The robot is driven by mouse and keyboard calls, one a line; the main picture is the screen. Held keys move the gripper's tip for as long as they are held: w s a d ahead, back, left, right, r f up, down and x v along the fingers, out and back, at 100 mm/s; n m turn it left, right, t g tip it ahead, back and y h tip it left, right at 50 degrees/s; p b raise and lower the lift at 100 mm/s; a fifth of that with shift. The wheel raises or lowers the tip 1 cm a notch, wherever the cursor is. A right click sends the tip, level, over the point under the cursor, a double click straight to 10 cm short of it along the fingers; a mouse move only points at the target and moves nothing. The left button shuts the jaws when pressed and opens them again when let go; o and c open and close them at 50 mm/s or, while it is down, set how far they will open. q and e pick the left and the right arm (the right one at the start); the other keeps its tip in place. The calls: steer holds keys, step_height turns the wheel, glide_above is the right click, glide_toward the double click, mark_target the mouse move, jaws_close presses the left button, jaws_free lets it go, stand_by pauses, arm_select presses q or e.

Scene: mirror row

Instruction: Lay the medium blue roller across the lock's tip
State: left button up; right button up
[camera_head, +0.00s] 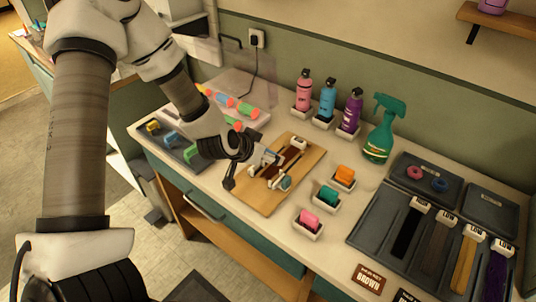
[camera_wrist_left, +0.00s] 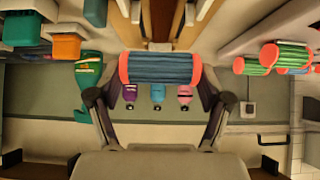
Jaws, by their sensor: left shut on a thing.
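The medium blue roller (camera_wrist_left: 160,67) has a ridged blue body and coral-red ends. In the left wrist view it lies crosswise between the two fingers of my left gripper (camera_wrist_left: 157,95), which is shut on it. In the head view my left gripper (camera_head: 246,168) is over the left part of a wooden board (camera_head: 262,200), and the roller is mostly hidden there. The dark brown lock (camera_head: 292,159) lies along the board, beside the gripper. I cannot tell whether the roller touches the lock. My right gripper is not in view.
More rollers (camera_head: 246,110) lie behind the arm at the back left. Bottles (camera_head: 326,99) and a green spray bottle (camera_head: 382,130) stand along the wall. Small dishes (camera_head: 308,226) sit right of the board. A dark tray (camera_head: 378,232) with hair swatches is at the right.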

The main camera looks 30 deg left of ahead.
arm_select(q)
steer(key=shift+s+a+f+b, duration=0.15)
steer(key=shift+a+f+b, duration=0.15)
steer(key=shift+f, duration=0.15)
steer(key=shift+s+f+b, duration=0.1)
steer(key=shift+f+b, duration=0.25)
steer(key=shift+b, duration=0.05)
steer(key=f+b, duration=0.3)
steer(key=shift+d+f+b, duration=0.3)
steer(key=shift+f, duration=0.1)
steer(key=shift+a+f+b, duration=0.15)
steer(key=shift+f+b, duration=0.15)
steer(key=shift+f, duration=0.15)
